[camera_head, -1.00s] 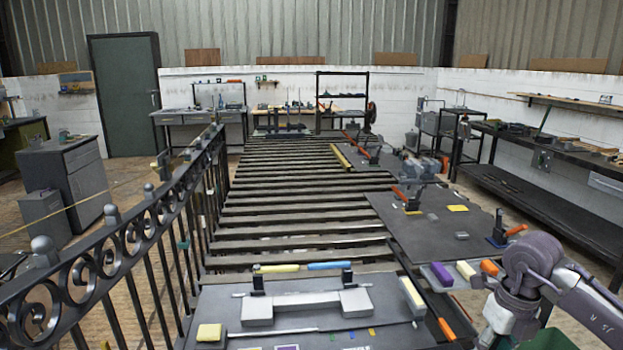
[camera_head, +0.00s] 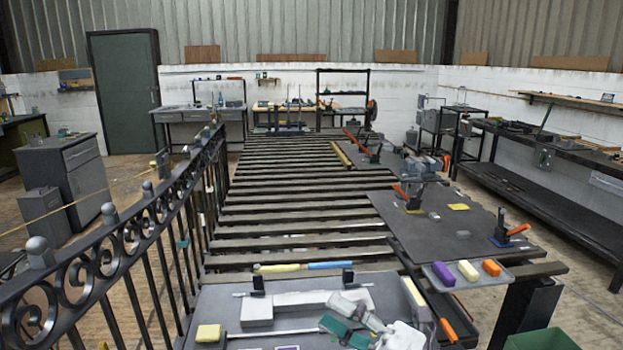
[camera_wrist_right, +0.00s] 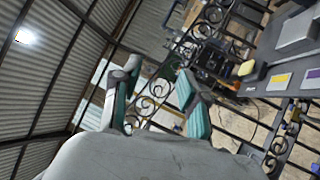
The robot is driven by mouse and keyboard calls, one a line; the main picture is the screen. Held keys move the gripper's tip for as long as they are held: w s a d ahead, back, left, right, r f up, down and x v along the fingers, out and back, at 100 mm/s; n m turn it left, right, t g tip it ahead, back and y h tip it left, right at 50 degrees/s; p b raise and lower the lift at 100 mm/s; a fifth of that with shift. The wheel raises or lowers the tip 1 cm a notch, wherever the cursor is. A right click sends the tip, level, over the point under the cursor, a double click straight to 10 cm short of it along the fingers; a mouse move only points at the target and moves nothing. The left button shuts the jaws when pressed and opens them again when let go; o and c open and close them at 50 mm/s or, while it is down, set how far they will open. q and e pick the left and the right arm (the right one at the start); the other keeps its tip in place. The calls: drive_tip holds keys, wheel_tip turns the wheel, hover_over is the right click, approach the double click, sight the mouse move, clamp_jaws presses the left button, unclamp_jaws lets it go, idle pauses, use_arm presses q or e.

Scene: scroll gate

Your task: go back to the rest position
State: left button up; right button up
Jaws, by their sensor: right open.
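My right gripper (camera_head: 345,333) shows at the bottom of the head view, over the right part of the near dark plate (camera_head: 220,300). Its grey fingers with teal pads are apart, and nothing shows between them. In the right wrist view the two fingers (camera_wrist_right: 160,95) are spread wide, with the scrollwork gate (camera_wrist_right: 215,20) beyond them. The gripper covers part of the pale grey bar (camera_head: 285,309) on the plate; I cannot tell whether it touches it. My left gripper is in neither view.
The black scroll gate (camera_head: 130,240) runs along the left of the slatted bench (camera_head: 290,205). A small tray (camera_head: 500,274) with purple, white and orange blocks sits at the right. A yellow block (camera_head: 208,333) lies on the near plate. A green bin (camera_head: 540,340) stands at bottom right.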

drive_tip(key=w+d+f+m+t+h, duration=0.1)
drive_tip(key=d+f+m+t+h, duration=0.1)
drive_tip(key=d+m+t+h, duration=0.6)
drive_tip(key=w+d+f+m+t+h, duration=0.25)
drive_tip(key=m+h, duration=0.35)
drive_tip(key=m, duration=0.5)
drive_tip(key=s+d+f+m+g+h, duration=0.45)
drive_tip(key=d+f+m, duration=0.2)
drive_tip(key=f, duration=0.35)
drive_tip(key=s+f+m+g, duration=0.2)
drive_tip(key=s+f+g, duration=0.5)
drive_tip(key=s, duration=0.4)
drive_tip(key=s+f+m+g, duration=0.2)
drive_tip(key=s+f+g, duration=0.3)
drive_tip(key=s+f, duration=0.5)
wheel_tip(320, 180, down, 26)
drive_tip(key=s+g, duration=0.1)
drive_tip(key=s, duration=0.2)
drive_tip(key=s+d+f+g, duration=0.1)
drive_tip(key=s+d+f, duration=0.1)
drive_tip(key=s+f, duration=1.2)
drive_tip(key=shift+s+d+f+g, duration=0.2)
drive_tip(key=shift+s+f+g, duration=0.1)
drive_tip(key=shift+s, duration=0.6)
